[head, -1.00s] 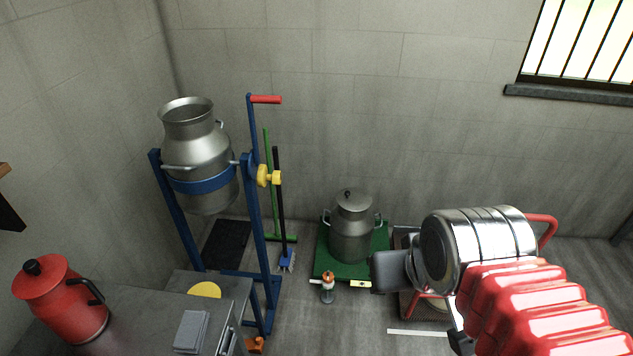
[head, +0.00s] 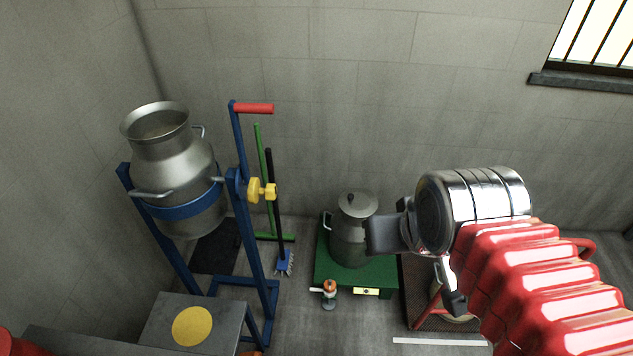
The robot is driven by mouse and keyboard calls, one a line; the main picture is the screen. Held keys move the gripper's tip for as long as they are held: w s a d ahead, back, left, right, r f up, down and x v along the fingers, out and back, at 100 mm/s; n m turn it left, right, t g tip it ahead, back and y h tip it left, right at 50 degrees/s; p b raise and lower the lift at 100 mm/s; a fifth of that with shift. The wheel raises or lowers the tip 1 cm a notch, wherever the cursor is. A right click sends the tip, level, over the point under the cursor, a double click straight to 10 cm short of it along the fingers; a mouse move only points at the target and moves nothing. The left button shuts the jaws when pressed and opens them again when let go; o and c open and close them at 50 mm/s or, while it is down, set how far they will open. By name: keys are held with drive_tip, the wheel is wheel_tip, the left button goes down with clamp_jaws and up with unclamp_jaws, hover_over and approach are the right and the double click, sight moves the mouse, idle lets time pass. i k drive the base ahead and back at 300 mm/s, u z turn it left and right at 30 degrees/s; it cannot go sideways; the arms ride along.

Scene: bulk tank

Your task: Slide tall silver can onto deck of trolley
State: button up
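A silver can (head: 350,240) with a grey lid and side handles stands upright on a green platform (head: 325,270). My gripper's dark grey end (head: 388,235) overlaps the can's right side in the picture; I cannot tell whether they touch. My silver wrist and red ribbed arm cover the area to the right. Behind them, a red-framed thing with a dark ribbed deck (head: 418,285) shows in part and looks like the trolley. Most of its deck is hidden. The finger opening is not clear.
A large open silver churn (head: 180,180) hangs in a blue stand (head: 250,270) on the left. A broom (head: 283,262) leans at the wall behind it. A small orange-topped object (head: 329,292) stands by the platform's front. A grey table (head: 165,325) has a yellow disc (head: 193,326).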

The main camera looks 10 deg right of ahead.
sight(347, 247)
drive_tip(key=i, duration=1.05)
drive_tip(key=u, duration=0.05)
